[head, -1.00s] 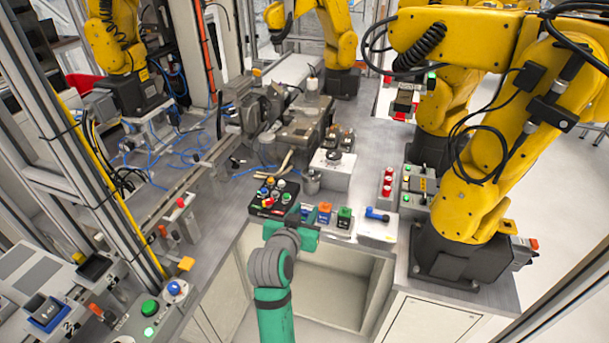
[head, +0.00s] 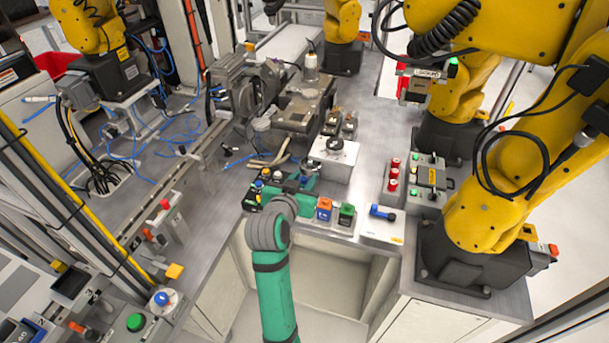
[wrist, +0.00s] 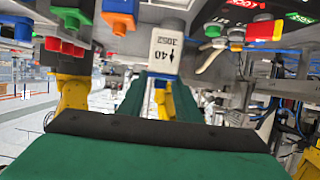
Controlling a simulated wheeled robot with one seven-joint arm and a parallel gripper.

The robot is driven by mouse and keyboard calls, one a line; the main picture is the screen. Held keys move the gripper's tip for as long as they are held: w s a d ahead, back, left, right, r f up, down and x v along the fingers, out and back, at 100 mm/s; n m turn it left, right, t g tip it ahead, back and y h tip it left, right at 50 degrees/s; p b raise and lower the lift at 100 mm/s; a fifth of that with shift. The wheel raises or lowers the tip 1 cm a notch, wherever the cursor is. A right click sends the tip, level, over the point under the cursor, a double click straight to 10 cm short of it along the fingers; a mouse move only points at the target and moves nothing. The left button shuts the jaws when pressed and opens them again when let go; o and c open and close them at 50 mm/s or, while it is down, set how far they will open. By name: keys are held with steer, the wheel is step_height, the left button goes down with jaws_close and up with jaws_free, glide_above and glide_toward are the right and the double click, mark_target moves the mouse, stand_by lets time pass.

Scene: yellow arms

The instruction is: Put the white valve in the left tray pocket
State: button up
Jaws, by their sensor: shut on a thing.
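My green gripper (head: 298,184) is over the black panel at the bench's front edge in the head view. In the wrist view, its green fingers (wrist: 162,80) are shut on a white block marked with numbers and an arrow, which appears to be the white valve (wrist: 163,42). A yellow part shows between the fingers below it. The valve is hard to make out in the head view, where my gripper and arm cover that spot. I cannot pick out the left tray pocket clearly.
The black panel (head: 250,200) is partly covered by my gripper. Orange (head: 324,207) and green (head: 346,214) button blocks stand close to its right. A blue-handled white box (head: 383,222) is further right. A white box with a dark ring (head: 333,158) stands behind.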

steer(key=shift+f, duration=2.75)
steer(key=shift+w, duration=0.1)
steer(key=shift+s, duration=0.2)
steer(key=shift+w+f, duration=0.1)
steer(key=shift+f, duration=0.4)
steer(key=o, duration=1.3)
steer(key=shift+c, duration=0.2)
steer(key=v, duration=1.1)
steer(key=shift+f, duration=0.1)
